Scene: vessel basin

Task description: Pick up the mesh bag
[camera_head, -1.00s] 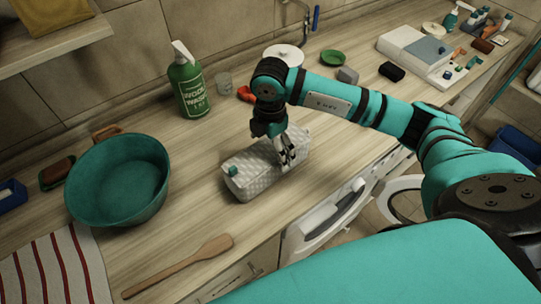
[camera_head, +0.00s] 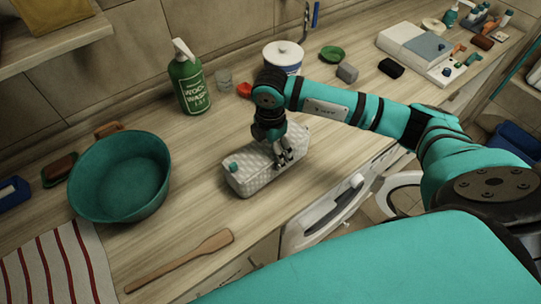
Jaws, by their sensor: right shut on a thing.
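The mesh bag (camera_head: 247,176) is a pale, box-shaped bag with a fine pattern and a small green piece at its left end. It lies on the wooden counter near the front edge, in the middle of the view. My right gripper (camera_head: 284,159) points down at the bag's right half and is shut on it. The fingers cover part of the bag's front side. I cannot tell whether the bag is clear of the counter. My left gripper is not in view.
A green basin (camera_head: 120,178) stands at the left, with a striped towel (camera_head: 58,268) before it. A wooden spatula (camera_head: 180,262) lies near the front edge. A green wash bottle (camera_head: 190,82) and a white tub (camera_head: 283,57) stand behind. Bare counter surrounds the bag's left end.

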